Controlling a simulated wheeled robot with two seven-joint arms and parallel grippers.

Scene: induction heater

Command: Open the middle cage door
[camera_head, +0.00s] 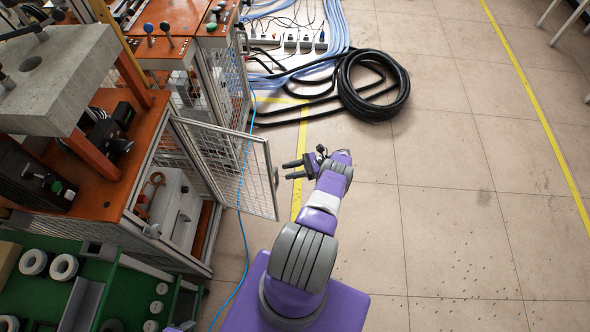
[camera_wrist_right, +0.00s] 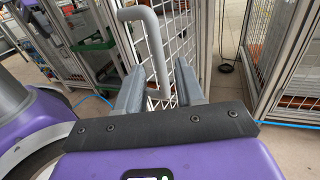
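The mesh cage door (camera_head: 232,168) stands swung out from the cage front in the head view, its free edge toward my right gripper (camera_head: 287,171). The opening beside it shows the inside of the cage. In the right wrist view the door's mesh (camera_wrist_right: 182,42) is ahead, with a grey bar handle (camera_wrist_right: 152,40). The handle appears between the spread fingers of my right gripper (camera_wrist_right: 161,72). I cannot tell whether they touch it. The right gripper is open and holds nothing. My left gripper is not in view.
An orange machine bench (camera_head: 100,190) is at left. A green rack with white rings (camera_head: 64,267) stands at lower left. A black hose coil (camera_head: 372,85) and a power strip (camera_head: 290,40) lie behind. A blue cable (camera_head: 242,215) runs along the floor. The right floor is clear.

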